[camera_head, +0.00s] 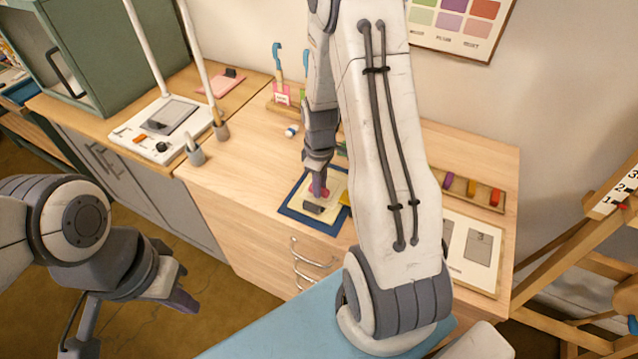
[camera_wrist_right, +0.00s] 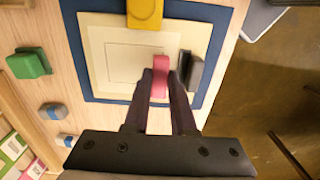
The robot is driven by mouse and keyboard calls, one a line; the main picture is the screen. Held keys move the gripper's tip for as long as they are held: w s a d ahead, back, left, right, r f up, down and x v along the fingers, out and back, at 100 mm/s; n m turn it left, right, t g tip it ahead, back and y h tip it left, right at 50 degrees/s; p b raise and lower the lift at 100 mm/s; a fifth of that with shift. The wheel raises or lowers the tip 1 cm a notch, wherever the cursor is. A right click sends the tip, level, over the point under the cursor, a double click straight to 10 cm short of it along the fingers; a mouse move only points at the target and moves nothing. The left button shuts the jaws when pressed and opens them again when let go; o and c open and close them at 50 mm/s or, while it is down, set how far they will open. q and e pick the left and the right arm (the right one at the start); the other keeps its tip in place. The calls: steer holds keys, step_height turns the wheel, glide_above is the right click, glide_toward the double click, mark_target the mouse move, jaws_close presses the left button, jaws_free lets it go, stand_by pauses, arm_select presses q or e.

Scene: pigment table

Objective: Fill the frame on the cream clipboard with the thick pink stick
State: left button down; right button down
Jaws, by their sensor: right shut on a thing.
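The cream clipboard (camera_wrist_right: 94,62) lies on a blue mat (camera_wrist_right: 77,45), with a thin square frame outline (camera_wrist_right: 130,62) drawn on its sheet. No pink colouring shows inside the outline. My right gripper (camera_wrist_right: 160,78) is shut on the thick pink stick (camera_wrist_right: 160,68), at the outline's right edge in the wrist view. Whether the stick touches the sheet cannot be told. In the head view the pink stick (camera_head: 319,190) shows between the fingertips of the right gripper (camera_head: 318,184). My left gripper (camera_head: 178,296) hangs at lower left, away from the table; its jaw gap is unclear.
A dark grey block (camera_wrist_right: 190,72) sits beside the stick and a yellow clip-like piece (camera_wrist_right: 144,12) at the sheet's edge. A green block (camera_wrist_right: 29,64) lies on the table. A tray with coloured sticks (camera_head: 470,189) stands right.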

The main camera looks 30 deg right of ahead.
mark_target(332, 178)
steer(key=shift+f+b, duration=0.65)
steer(key=shift+f, duration=0.3)
stand_by(0.6)
steer(key=shift+w, duration=0.1)
steer(key=shift+w+d+r+p, duration=0.15)
steer(key=shift+w+d+p, duration=0.25)
steer(key=shift+d, duration=0.55)
steer(key=shift+w+d, duration=0.45)
steer(key=shift+d, duration=0.3)
steer(key=shift+w+d, duration=0.5)
steer(key=shift+d, duration=0.25)
steer(key=shift+w+d, duration=0.45)
steer(key=shift+d, duration=0.3)
steer(key=shift+p, duration=0.3)
steer(key=shift+s+a, duration=0.35)
steer(key=shift+a, duration=0.25)
steer(key=shift+s+a, duration=0.3)
steer(key=shift+a, duration=0.25)
steer(key=shift+s+a, duration=0.4)
steer(key=shift+a, duration=0.3)
steer(key=shift+s+a, duration=0.45)
steer(key=shift+a, duration=0.3)
steer(key=shift+s+a, duration=0.4)
steer(key=shift+a, duration=0.3)
steer(key=shift+d, duration=0.1)
